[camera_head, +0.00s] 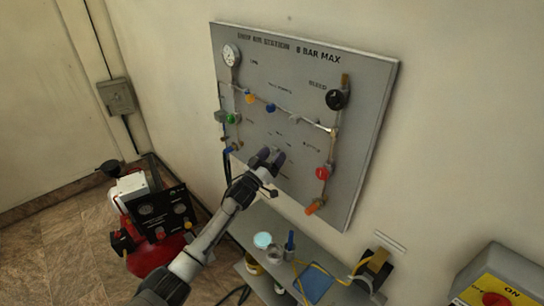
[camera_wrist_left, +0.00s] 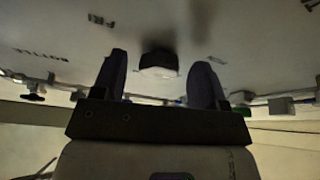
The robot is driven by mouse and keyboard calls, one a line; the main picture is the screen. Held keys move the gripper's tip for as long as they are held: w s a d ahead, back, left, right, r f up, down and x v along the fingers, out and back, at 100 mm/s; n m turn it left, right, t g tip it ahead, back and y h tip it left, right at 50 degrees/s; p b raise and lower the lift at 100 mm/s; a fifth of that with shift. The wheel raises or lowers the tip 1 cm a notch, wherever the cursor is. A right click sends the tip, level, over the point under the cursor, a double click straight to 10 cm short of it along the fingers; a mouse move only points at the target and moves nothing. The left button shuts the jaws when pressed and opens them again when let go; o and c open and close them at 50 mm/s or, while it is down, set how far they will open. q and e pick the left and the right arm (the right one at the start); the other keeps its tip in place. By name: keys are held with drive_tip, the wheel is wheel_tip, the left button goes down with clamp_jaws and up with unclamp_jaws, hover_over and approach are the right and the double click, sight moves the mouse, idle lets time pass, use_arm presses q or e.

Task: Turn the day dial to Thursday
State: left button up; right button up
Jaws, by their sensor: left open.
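The day dial (camera_wrist_left: 159,62) shows in the left wrist view as a small dark knob on the grey panel (camera_head: 310,75). My left gripper (camera_head: 271,156) is open at the lower middle of the panel. In the left wrist view its two dark fingers stand on either side of the dial, with gaps showing. I cannot tell how far the fingertips reach along the knob. In the head view the gripper hides the dial. My right gripper is in neither view.
Pipes with coloured valves and a pressure gauge (camera_head: 231,55) surround the dial area. A black knob (camera_head: 337,98) sits at the upper right. Below is a shelf (camera_head: 248,274) with jars and a blue pad (camera_head: 314,283). A red compressor (camera_head: 155,253) stands at the left.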

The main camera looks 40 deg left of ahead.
use_arm(q)
drive_tip(key=shift+c, duration=0.4)
drive_tip(key=c, duration=0.9)
drive_tip(key=shift+o, duration=0.2)
